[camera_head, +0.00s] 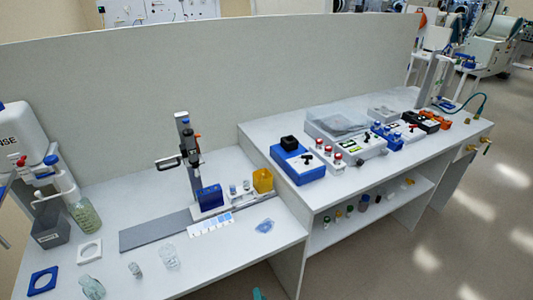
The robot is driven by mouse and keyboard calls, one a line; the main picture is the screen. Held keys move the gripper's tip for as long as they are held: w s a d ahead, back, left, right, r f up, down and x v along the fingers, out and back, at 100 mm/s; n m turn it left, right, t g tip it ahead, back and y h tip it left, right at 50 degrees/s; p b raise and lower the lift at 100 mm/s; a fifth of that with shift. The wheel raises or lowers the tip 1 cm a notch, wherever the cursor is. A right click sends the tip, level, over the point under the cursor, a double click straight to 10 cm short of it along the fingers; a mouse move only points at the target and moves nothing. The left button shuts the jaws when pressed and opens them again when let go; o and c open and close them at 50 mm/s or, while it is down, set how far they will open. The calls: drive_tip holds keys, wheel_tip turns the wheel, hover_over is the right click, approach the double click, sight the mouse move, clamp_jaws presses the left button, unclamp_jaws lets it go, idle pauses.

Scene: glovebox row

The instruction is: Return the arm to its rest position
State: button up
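My gripper is not in the head view, and no arm link can be made out for sure. A small teal piece (259,294) shows at the bottom edge, in front of the bench; it is cut off and I cannot tell what it is. The white bench (200,262) runs along a grey partition, with a lower left part and a raised right part (400,150). Whether anything is held is hidden from this view.
On the left part stand a black-handled upright stand (188,150), a yellow container (263,180), a grey bin (50,231) and several clear glass vessels (169,257). Blue-and-white devices (297,163) crowd the right part. Open floor (440,240) lies at right.

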drive_tip(key=s+d+r+n+h, duration=0.2)
drive_tip(key=s+n+h, duration=0.15)
drive_tip(key=s, duration=1.45)
drive_tip(key=s+r+n+t, duration=0.1)
drive_tip(key=s+r+n, duration=0.7)
drive_tip(key=s+r, duration=0.3)
drive_tip(key=shift+s+a+t, duration=0.2)
drive_tip(key=shift+s+t, duration=0.1)
drive_tip(key=shift+s, duration=0.45)
drive_tip(key=shift+s+d, duration=0.1)
